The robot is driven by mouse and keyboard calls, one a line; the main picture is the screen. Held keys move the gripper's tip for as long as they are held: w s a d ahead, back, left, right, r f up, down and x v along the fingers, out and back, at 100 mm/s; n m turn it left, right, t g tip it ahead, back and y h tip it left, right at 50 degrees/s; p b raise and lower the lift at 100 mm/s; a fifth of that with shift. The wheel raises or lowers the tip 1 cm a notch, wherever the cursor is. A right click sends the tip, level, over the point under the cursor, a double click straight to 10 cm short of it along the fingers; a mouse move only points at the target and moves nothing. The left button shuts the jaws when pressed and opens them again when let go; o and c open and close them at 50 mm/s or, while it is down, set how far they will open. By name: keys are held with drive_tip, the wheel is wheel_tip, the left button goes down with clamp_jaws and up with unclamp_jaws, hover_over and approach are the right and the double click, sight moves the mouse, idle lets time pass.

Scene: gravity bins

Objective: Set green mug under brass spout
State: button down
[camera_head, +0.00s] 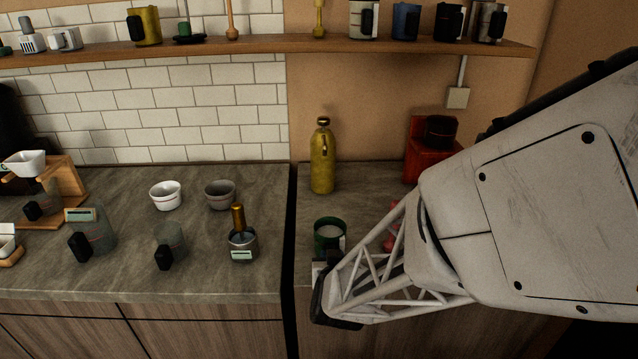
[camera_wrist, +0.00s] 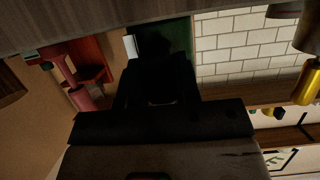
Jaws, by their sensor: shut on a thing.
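The green mug (camera_head: 330,224) is at the right counter, upright, with a pale inside and a white patch on its side. It also shows in the wrist view, with its green wall (camera_wrist: 178,28) partly behind my dark fingers. My gripper (camera_head: 326,264) is shut on the mug from the near side. Whether the mug touches the counter is unclear. A brass bottle-shaped vessel (camera_head: 322,165) stands behind the mug, with a small spout-like part (camera_head: 324,146) on its upper front. The mug is in front of this part, not directly below it.
A red stand (camera_head: 420,140) with a dark container is behind my arm. A pink object (camera_head: 393,228) is partly hidden by my wrist. Two bowls (camera_head: 166,195) and several jars occupy the left counter (camera_head: 140,285). A shelf (camera_head: 260,44) of mugs runs above.

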sight(331, 241)
drive_tip(key=shift+r, duration=1.55)
idle(0.4)
drive_tip(key=shift+w+r, duration=0.2)
drive_tip(key=shift+w, duration=0.35)
drive_tip(key=w+d+r, duration=0.3)
drive_tip(key=w, duration=0.6)
drive_tip(key=w+d+r, duration=0.3)
drive_tip(key=w, duration=0.5)
drive_tip(key=w+d+r, duration=0.4)
drive_tip(key=w+d, duration=0.9)
drive_tip(key=shift+w+d, duration=0.35)
drive_tip(key=shift+d, duration=0.05)
drive_tip(key=shift+r, duration=0.1)
